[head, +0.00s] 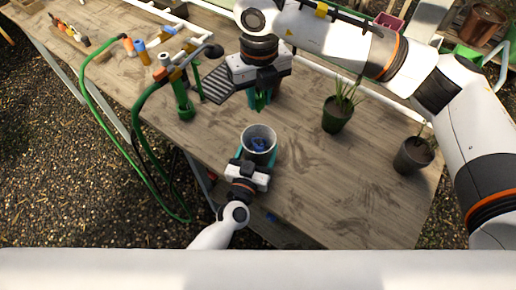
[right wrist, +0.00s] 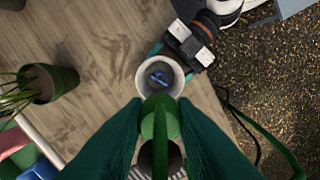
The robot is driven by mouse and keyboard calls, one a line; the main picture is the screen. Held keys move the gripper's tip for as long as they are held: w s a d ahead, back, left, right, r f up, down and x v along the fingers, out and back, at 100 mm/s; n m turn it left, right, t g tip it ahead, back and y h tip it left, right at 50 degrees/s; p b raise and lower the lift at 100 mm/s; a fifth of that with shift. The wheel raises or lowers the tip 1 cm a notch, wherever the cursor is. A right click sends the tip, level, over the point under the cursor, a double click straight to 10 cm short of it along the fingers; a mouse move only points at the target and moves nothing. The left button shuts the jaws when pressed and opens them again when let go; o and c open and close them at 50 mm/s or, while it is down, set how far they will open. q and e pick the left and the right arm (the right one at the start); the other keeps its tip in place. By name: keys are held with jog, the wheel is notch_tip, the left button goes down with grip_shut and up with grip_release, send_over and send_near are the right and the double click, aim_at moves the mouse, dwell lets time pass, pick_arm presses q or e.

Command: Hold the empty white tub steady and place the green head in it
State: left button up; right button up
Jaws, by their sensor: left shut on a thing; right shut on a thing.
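The white tub (head: 273,133) stands upright on the bench, and a blue thing (head: 259,145) lies inside it. My left gripper (head: 258,158) is shut on the tub from the near side. The tub (right wrist: 142,82) and the blue thing (right wrist: 158,77) also show in the right wrist view. My right gripper (head: 262,98) is shut on the green head (right wrist: 160,122) and holds it above the tub, a little beyond it in the head view. The fingers hide part of the head.
Potted plants stand on the bench to the right, a green one (head: 336,118) and a dark one (head: 413,156). A green hose (head: 142,150) and an upright green piece (head: 184,107) are at the left. A dark slatted rack (head: 217,84) lies behind. Bench right of the tub is clear.

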jog(key=shift+f, duration=5.05)
jog(key=o, duration=1)
jog(key=shift+f, duration=0.15)
notch_tip(320, 180, up, 12)
jog(key=shift+r, duration=0.1)
pick_arm(q)
jog(key=o, duration=1.1)
jog(key=shift+c, duration=0.2)
